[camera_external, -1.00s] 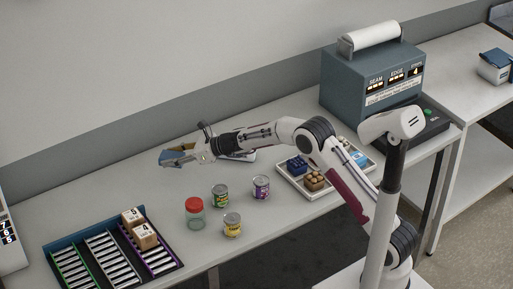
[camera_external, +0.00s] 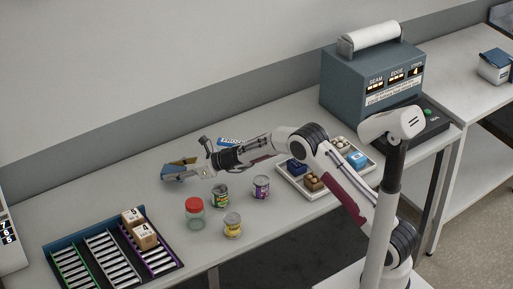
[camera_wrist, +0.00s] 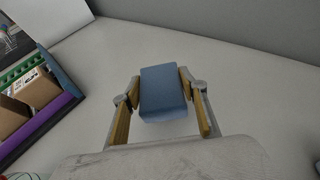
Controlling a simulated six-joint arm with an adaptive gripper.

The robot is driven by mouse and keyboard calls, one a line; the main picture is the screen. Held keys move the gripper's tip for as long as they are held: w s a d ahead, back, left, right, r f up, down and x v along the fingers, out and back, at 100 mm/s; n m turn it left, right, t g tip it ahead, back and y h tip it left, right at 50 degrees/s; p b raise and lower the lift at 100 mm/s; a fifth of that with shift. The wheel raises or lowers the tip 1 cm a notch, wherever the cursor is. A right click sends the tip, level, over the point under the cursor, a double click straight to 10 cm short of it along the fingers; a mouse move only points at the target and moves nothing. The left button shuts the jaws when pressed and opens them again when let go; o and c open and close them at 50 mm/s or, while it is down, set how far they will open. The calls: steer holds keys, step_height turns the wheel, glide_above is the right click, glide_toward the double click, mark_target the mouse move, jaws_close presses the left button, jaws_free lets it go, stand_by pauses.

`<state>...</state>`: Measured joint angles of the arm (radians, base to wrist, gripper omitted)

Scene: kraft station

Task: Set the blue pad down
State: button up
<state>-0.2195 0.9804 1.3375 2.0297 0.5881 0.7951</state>
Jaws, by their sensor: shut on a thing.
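My gripper (camera_external: 180,170) is over the back left part of the table, beyond the jar and cans. In the wrist view my gripper (camera_wrist: 163,103) is shut on the blue pad (camera_wrist: 163,88), one yellowish finger on each side of it. In the outside view the blue pad (camera_external: 170,178) shows only as a small dark-blue patch among the fingers. It is low over the pale table (camera_external: 120,195); I cannot tell whether it touches the surface.
A red-lidded jar (camera_external: 195,213) and several cans, one green (camera_external: 220,196), stand in front of my gripper. A rack (camera_external: 95,262) with boxes is at the front left. A divided tray (camera_external: 325,187) lies right. The table around the pad is clear.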

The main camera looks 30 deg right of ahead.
steer(key=shift+f, duration=0.95)
steer(key=shift+f, duration=0.6)
steer(key=o, duration=1)
steer(key=shift+r, duration=0.15)
steer(key=shift+r, duration=0.55)
steer(key=shift+v, duration=5.95)
steer(key=shift+f, duration=0.2)
